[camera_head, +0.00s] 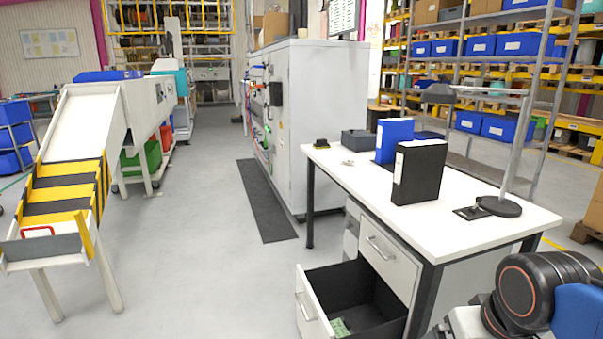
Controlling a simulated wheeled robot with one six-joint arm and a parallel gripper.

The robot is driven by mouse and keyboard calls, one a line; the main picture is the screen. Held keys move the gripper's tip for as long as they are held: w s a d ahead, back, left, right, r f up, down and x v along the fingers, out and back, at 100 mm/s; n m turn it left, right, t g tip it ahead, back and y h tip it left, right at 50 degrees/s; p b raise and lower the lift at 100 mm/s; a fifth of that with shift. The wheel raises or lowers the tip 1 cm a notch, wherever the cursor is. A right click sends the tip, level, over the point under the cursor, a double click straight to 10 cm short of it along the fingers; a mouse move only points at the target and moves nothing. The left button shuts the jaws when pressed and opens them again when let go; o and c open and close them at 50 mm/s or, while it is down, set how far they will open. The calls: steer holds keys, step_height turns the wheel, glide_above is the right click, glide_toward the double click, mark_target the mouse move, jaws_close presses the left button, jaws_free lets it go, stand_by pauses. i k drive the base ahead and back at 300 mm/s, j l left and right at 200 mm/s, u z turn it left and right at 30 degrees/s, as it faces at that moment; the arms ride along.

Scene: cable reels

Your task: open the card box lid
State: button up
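A small dark grey box (361,140), which looks like the card box, sits near the far edge of the white desk (460,221). Its top looks flat and level; the lid seam is too small to make out. A blue binder (393,138) stands just right of it, and a black binder (418,172) stands nearer to me. Part of my arm shows at the lower right, beside the desk's near right corner. My gripper is outside the picture.
The desk's lower drawer (310,309) is pulled open, with a green item (341,327) inside. A lamp (497,206) stands at the desk's right. A small black object (320,143) lies at the far left corner.

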mark_target(359, 133)
steer(key=l+z, duration=0.15)
steer(key=l, duration=0.15)
steer(key=i+l+z, duration=0.15)
steer(key=l, duration=0.15)
steer(key=i+l+z, duration=0.2)
steer(key=l+z, duration=0.2)
steer(key=i+l+z, duration=0.35)
steer(key=l, duration=0.2)
steer(key=i+l+z, duration=0.65)
steer(key=z, duration=0.15)
steer(key=i+l+u, duration=0.1)
steer(key=i, duration=0.35)
steer(key=i+l+u, duration=0.1)
steer(key=i, duration=0.35)
steer(key=i+l, duration=0.15)
steer(key=i, duration=0.3)
steer(key=i+j+u, duration=0.2)
steer(key=i+u, duration=0.15)
steer(key=i, duration=0.35)
steer(key=i+u, duration=0.35)
steer(key=i, duration=0.35)
steer(key=i+l+u, duration=0.25)
steer(key=i+u, duration=0.15)
steer(key=i, duration=0.3)
steer(key=i+j+u, duration=0.15)
steer(key=i+u, duration=0.55)
steer(key=u, duration=0.2)
steer(key=i+u, duration=0.45)
steer(key=i+l+u, duration=0.25)
steer(key=u, duration=0.2)
